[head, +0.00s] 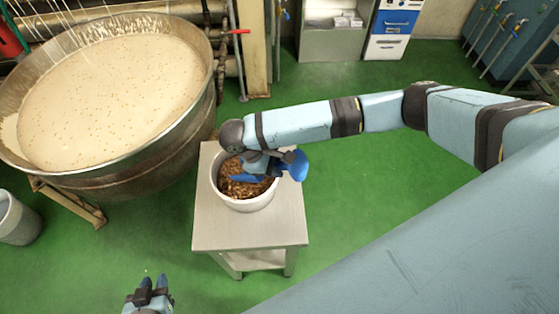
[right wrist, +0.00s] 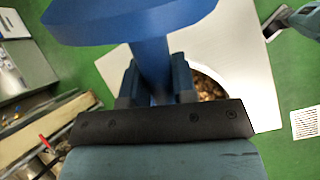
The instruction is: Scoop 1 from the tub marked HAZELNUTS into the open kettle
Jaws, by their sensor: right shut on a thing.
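The open kettle (head: 110,95) is a large metal bowl at upper left in the head view, full of a pale, speckled mass. A white tub (head: 247,203) of brown nuts stands on a small table; no marking is readable on it. My right gripper (head: 274,167) is over the tub, shut on a blue scoop (head: 294,166). The scoop's handle shows between the jaws in the right wrist view (right wrist: 152,65). The arm partly hides the scoop, and I cannot tell whether it holds nuts. My left gripper (head: 154,282) is low at the bottom, away from both, with its fingertips close together.
The small light table (head: 250,235) stands right of the kettle. A grey bin (head: 18,220) is at the left edge. Pipes with a red valve handle (head: 238,32) rise behind. Green floor (head: 365,190) is free to the right of the table.

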